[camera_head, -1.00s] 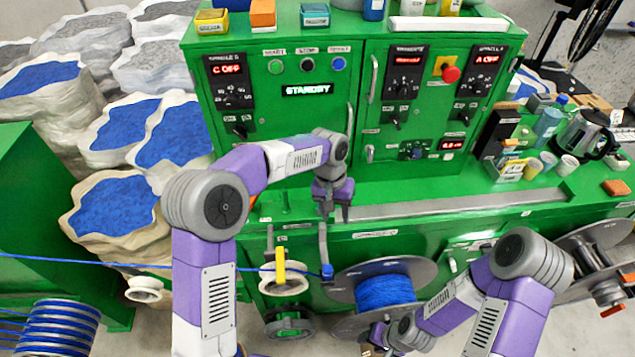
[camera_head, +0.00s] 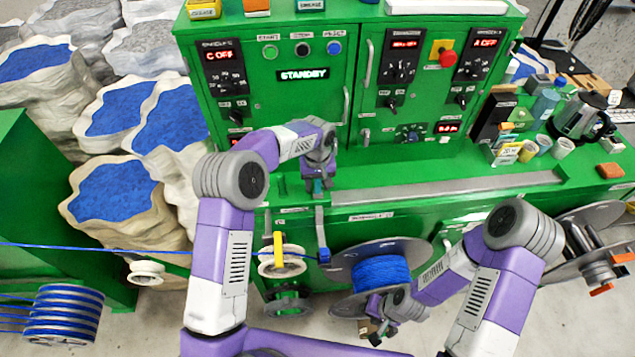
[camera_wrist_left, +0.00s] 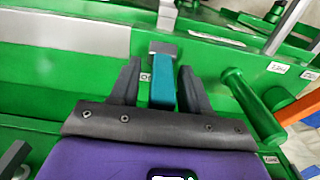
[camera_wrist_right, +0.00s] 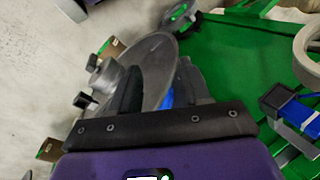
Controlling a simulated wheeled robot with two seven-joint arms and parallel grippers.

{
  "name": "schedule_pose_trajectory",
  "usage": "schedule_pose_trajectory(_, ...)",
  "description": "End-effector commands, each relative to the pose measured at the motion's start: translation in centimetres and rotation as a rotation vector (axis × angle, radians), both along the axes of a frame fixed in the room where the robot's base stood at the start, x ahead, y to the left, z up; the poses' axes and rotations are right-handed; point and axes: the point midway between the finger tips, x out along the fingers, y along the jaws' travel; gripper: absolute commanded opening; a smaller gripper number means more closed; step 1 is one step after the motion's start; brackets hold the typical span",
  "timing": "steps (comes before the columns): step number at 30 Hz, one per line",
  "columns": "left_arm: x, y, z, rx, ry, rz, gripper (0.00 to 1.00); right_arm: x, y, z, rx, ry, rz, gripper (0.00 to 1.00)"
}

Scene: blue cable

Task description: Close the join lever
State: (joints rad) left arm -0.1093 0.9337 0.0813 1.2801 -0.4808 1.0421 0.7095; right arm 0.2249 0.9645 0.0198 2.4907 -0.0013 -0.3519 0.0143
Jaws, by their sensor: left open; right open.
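A lever with a teal grip (camera_wrist_left: 162,88) and a grey metal end stands on the green machine's ledge. I take it to be the join lever; a label beside it is mostly hidden by a finger. My left gripper (camera_wrist_left: 158,85) is open, with one dark finger on each side of the teal grip. In the head view my left gripper (camera_head: 318,187) is at the ledge's left part, with a bit of teal showing between the fingers. My right gripper (camera_head: 376,335) is open and empty, low in front of the blue cable spool (camera_head: 381,277); its fingers (camera_wrist_right: 163,88) also show in the right wrist view.
A green round handle (camera_wrist_left: 250,105) stands to the right of the teal grip in the left wrist view. A blue cable (camera_head: 110,250) runs in from the left past a white pulley (camera_head: 282,262). The green control cabinet (camera_head: 300,110) rises behind; its display reads STANDBY.

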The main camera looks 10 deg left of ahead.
Motion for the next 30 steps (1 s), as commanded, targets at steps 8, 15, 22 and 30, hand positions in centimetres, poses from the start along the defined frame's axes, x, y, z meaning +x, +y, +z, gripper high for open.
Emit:
schedule_pose_trajectory(8,0.00,0.00,-0.12,0.000,0.000,0.000,0.42,0.01,-0.01,0.01,0.000,0.000,0.000,0.47)
schedule_pose_trajectory(15,0.00,0.00,-0.09,0.000,0.000,0.000,0.05,0.01,0.00,0.01,0.000,0.000,0.000,0.47)
schedule_pose_trajectory(22,0.01,0.00,-0.07,0.000,0.000,0.000,0.00,0.01,0.00,0.01,0.000,0.000,0.000,0.47)
schedule_pose_trajectory(30,-0.06,-0.02,-0.16,0.006,-0.022,-0.001,0.00,0.01,0.00,-0.79,0.000,0.000,0.000,0.47)
